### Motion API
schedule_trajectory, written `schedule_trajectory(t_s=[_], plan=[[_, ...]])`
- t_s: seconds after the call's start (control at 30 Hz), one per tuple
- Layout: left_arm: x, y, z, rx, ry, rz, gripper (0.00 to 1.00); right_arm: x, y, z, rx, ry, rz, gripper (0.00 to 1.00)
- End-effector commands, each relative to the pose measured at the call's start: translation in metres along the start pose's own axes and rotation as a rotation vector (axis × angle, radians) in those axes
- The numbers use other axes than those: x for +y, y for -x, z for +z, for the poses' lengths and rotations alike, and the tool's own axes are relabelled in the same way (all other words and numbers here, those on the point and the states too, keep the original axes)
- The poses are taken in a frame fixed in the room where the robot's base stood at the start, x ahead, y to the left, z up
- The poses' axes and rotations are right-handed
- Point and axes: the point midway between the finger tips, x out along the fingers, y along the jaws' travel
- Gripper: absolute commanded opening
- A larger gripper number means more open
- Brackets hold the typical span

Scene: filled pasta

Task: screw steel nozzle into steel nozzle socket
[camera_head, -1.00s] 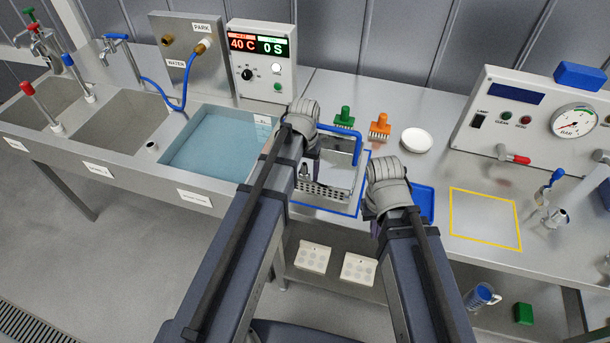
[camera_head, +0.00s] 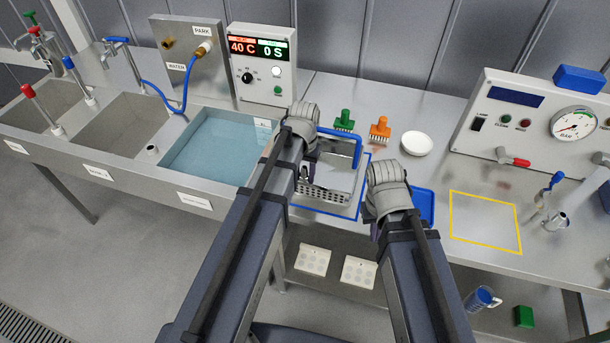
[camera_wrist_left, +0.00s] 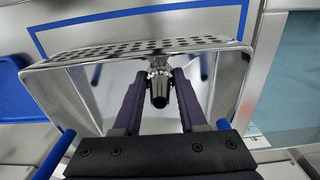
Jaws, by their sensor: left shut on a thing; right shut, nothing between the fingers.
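My left gripper (camera_wrist_left: 159,80) is shut on a small chrome part with a dark tapered end, which looks like the steel nozzle (camera_wrist_left: 158,92). It holds it over the shiny perforated metal basket (camera_wrist_left: 70,92). In the head view my left gripper (camera_head: 309,172) is at the left side of this basket (camera_head: 345,181), with the held part mostly hidden. I cannot make out the steel nozzle socket. My right gripper (camera_head: 373,222) is at the basket's right side, by a blue tray (camera_head: 424,206); its fingertips are largely hidden and nothing shows in it.
A water-filled sink (camera_head: 212,146) lies left of the basket. A green brush (camera_head: 344,121), an orange brush (camera_head: 380,130) and a white bowl (camera_head: 416,144) stand behind. A yellow-outlined area (camera_head: 485,220) at right is clear. A gauge panel (camera_head: 530,120) stands behind it.

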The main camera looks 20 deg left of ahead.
Motion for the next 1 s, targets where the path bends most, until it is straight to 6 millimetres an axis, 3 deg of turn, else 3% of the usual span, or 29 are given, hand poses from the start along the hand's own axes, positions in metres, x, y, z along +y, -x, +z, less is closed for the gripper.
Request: schedule_trajectory(t_s=[0.37,1.0], plan=[[0.000,0.003,0.000,0.000,0.000,0.000,0.00,0.000,0.003,0.000,0.000,0.000,0.000,0.00],[0.000,0.040,0.000,0.000,0.000,0.000,0.00,0.004,0.039,0.002,0.000,0.000,0.000,0.00]])
